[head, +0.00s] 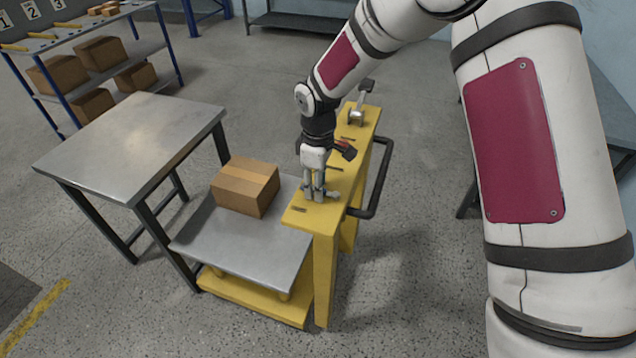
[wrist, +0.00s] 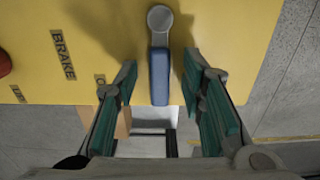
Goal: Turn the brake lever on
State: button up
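The brake lever (wrist: 160,75) has a round grey pivot and a blue grip, and lies on a yellow panel beside the printed word BRAKE (wrist: 62,55). In the wrist view its grip points down the picture, between the fingers of my gripper (wrist: 160,72). The fingers are open, with a gap on each side of the grip. In the head view my gripper (head: 316,192) points down at the near end of the yellow cart's top (head: 330,215). The lever is mostly hidden there behind the fingers. A letter beside the left finger is partly covered.
A red-and-black control (head: 345,150) and a grey lever (head: 358,112) stand farther along the panel. A black handle bar (head: 378,180) juts out right. A cardboard box (head: 245,187) sits on the cart's grey platform (head: 245,250), beside a metal table (head: 130,145).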

aim_at(341, 185)
grip_shut()
jog(key=shift+w, duration=0.1)
dwell(0.3)
jog(key=m, duration=0.1)
jog(key=w+m+b, duration=0.1)
jog(key=m, duration=0.1)
jog(key=shift+w+d, duration=0.1)
jog(key=shift+d, duration=0.25)
jog(key=m, duration=0.2)
jog(key=w+d+m+b, duration=0.1)
jog(key=m, duration=0.1)
jog(key=shift+d+m, duration=0.2)
jog(key=shift+m, duration=0.2)
jog(key=m, duration=0.2)
jog(key=d+m, duration=0.2)
jog(key=m, duration=0.1)
jog(key=shift+w+m+b, duration=0.3)
jog(key=shift+b, duration=0.05)
jog(key=shift+s+d+m, duration=0.1)
jog(key=shift+d+m, duration=0.35)
jog(key=shift+m, duration=0.7)
jog(key=shift+d+m, duration=0.45)
jog(key=shift+m, duration=0.7)
